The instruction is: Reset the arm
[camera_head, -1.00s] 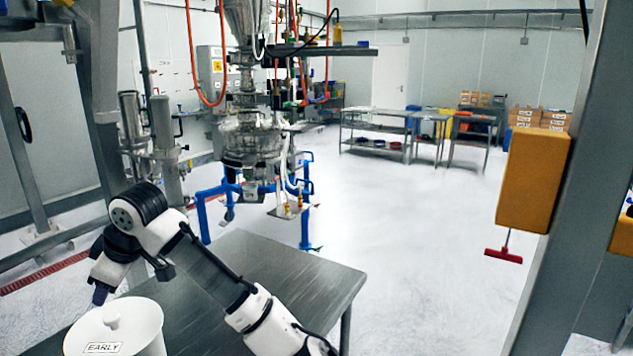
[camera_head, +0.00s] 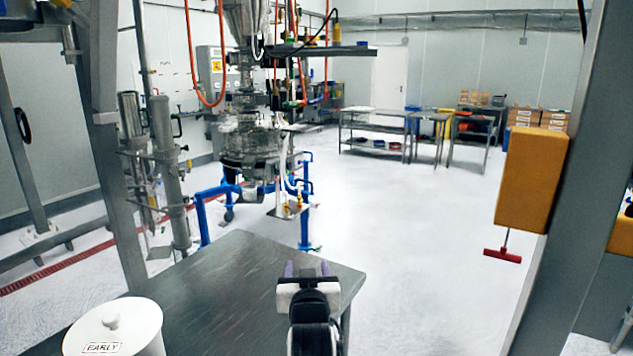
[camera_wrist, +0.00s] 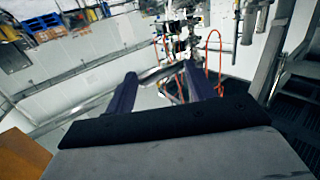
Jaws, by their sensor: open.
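My gripper (camera_head: 306,270) is in the lower middle of the head view, in front of the right part of the metal table. Its two dark purple fingers point away from the camera and stand apart, with nothing between them. In the wrist view my gripper (camera_wrist: 160,88) shows its spread fingers, with only the distant room beyond them. A white lidded container (camera_head: 113,330) labelled "EARLY" stands at the lower left of the head view, apart from the gripper.
The dark metal table (camera_head: 215,290) is otherwise bare. Beyond it stands the sifter machine (camera_head: 248,140) with blue legs and hoses. A grey post (camera_head: 560,190) with an orange box (camera_head: 533,180) rises at the right. The white floor (camera_head: 420,230) in the middle is open.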

